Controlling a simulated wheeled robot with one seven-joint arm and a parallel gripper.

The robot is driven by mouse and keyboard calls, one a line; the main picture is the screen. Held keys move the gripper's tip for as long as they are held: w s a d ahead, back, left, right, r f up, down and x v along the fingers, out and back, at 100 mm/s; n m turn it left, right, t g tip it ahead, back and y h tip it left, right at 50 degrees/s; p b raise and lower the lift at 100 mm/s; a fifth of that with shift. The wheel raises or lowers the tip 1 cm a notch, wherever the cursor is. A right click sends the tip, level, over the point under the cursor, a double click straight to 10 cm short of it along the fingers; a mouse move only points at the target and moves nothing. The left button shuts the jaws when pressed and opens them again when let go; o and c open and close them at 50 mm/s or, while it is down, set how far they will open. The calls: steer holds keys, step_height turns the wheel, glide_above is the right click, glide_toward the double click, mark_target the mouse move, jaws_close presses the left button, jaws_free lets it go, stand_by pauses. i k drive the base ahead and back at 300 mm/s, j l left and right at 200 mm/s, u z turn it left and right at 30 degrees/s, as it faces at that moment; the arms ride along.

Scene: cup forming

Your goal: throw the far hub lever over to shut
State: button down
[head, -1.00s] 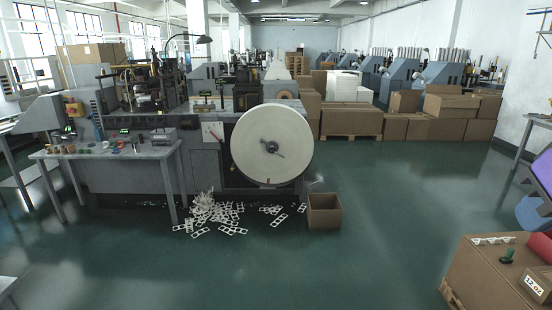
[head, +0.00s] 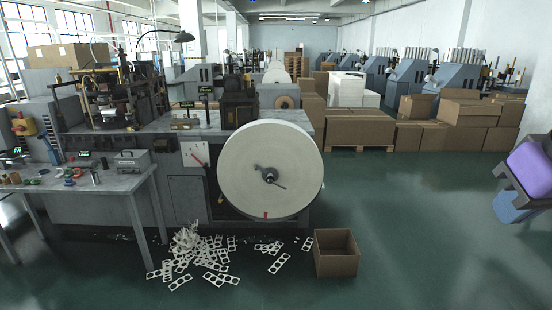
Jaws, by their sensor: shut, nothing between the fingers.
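A large white paper roll (head: 240,178) stands upright on the front of the grey machine, its round face toward me. A small dark hub (head: 270,175) sits at its centre. A thin dark lever (head: 281,185) points from the hub down to the right, and a short dark piece shows at the hub's upper left. At this size I cannot tell whether the lever is open or shut, or whether another lever is hidden. My gripper is not in view.
An open cardboard box (head: 336,262) and scattered white cut-outs (head: 205,262) lie on the floor before the machine. A grey table (head: 100,182) stands at left. Stacked cartons (head: 357,130) stand behind. A purple and blue item (head: 528,165) is at right. Green floor (head: 420,230) is clear.

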mark_target(270, 181)
steer(key=i+u, duration=0.2)
steer(key=i, duration=0.7)
steer(key=i+l+u, duration=0.15)
steer(key=i, duration=0.75)
steer(key=i+j+z, duration=0.1)
steer(key=i, duration=0.35)
steer(key=i+j+z, duration=0.15)
steer(key=i, duration=0.3)
steer(key=i+j+z, duration=0.1)
steer(key=i+j, duration=0.15)
steer(key=i, duration=0.15)
